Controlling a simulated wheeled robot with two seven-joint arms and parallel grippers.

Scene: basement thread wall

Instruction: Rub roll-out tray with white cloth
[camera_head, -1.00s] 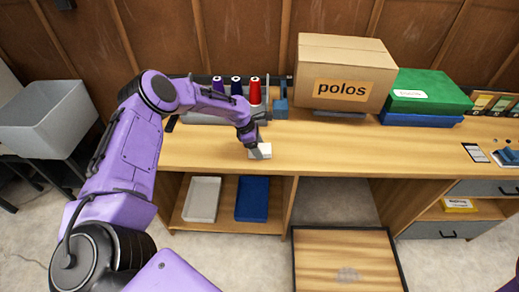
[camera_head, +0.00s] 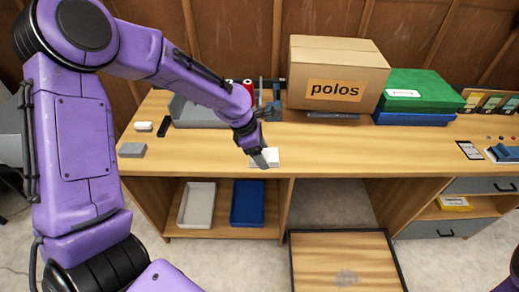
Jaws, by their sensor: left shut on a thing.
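The white cloth (camera_head: 271,155) is at the front edge of the wooden worktop, partly hidden by my left gripper. My left gripper (camera_head: 262,161) points down and is shut on the cloth, which is at or just above the worktop. The roll-out tray (camera_head: 308,263) is pulled out low at the front, to the right of and below the gripper. It has a wooden surface and a dark rim, with a grey smudge (camera_head: 347,277) near its front. My right gripper is out of view.
A cardboard box marked polos (camera_head: 335,75) and a green box (camera_head: 422,91) stand at the back. Red thread spools (camera_head: 247,86) are partly behind my left arm. A white bin (camera_head: 197,204) and a blue bin (camera_head: 248,203) sit on the lower shelf. The worktop's front middle is clear.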

